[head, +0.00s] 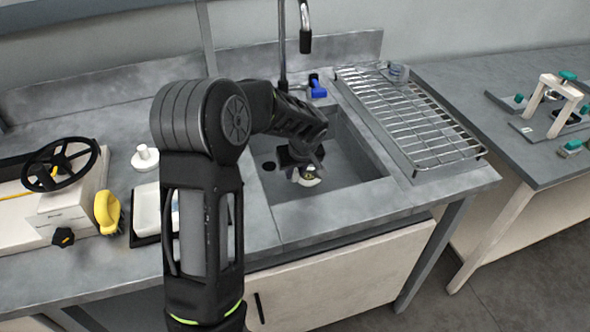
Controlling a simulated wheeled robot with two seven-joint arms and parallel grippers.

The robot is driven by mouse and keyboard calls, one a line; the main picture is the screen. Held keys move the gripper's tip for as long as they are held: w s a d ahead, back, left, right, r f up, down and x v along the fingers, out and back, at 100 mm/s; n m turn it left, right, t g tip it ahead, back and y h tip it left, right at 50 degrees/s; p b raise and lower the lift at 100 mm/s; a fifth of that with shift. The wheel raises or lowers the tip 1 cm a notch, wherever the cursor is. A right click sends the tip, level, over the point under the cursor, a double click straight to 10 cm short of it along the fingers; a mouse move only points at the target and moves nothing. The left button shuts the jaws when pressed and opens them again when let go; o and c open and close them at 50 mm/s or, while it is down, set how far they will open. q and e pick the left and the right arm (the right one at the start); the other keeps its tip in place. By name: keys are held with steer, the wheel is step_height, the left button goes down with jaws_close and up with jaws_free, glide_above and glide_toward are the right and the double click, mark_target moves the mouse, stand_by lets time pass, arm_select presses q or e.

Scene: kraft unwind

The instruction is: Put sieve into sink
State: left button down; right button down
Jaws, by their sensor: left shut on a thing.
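The grey sink (340,186) is a sunken basin in the counter, right of the picture's middle. My left gripper (306,172) is over the sink opening and points down into it. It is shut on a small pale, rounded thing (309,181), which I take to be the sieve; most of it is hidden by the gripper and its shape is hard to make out. I cannot tell whether it touches the sink floor. My right gripper is not in view.
A tall tap (283,50) stands behind the sink, with a blue item (317,88) beside it. A wire drying rack (420,120) lies to the right. A handwheel device (62,165), a yellow item (107,212) and a white tray (148,208) are left.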

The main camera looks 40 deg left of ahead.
arm_select(q)
steer(key=shift+f, duration=0.15)
steer(key=c, duration=1.3)
jaws_free()
steer(key=shift+r, duration=0.35)
steer(key=v, duration=1.1)
steer(key=shift+s+d+r+b, duration=0.2)
steer(key=shift+r+b, duration=0.1)
steer(key=shift+b, duration=0.05)
